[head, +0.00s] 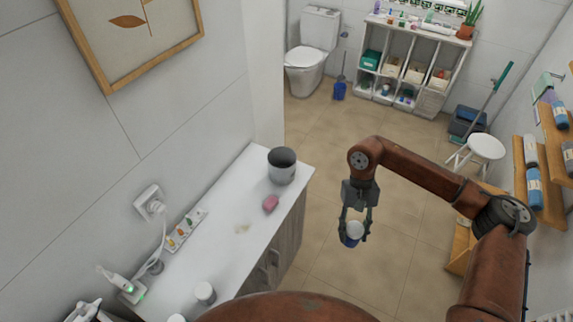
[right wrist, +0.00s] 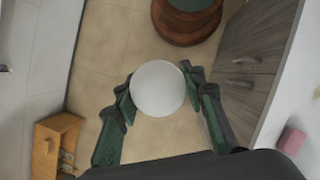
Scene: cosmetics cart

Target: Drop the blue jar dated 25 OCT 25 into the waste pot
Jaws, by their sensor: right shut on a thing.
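My right gripper (head: 355,228) is shut on a blue jar (head: 352,241) with a white lid (head: 355,229). It holds the jar over the floor, to the right of the counter. In the right wrist view the round white lid (right wrist: 158,88) sits between the green fingers. The date on the jar cannot be read. A grey pot (head: 282,166), likely the waste pot, stands open at the far end of the white counter, left of the gripper and apart from it. My left gripper is not in view.
Open floor lies between.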

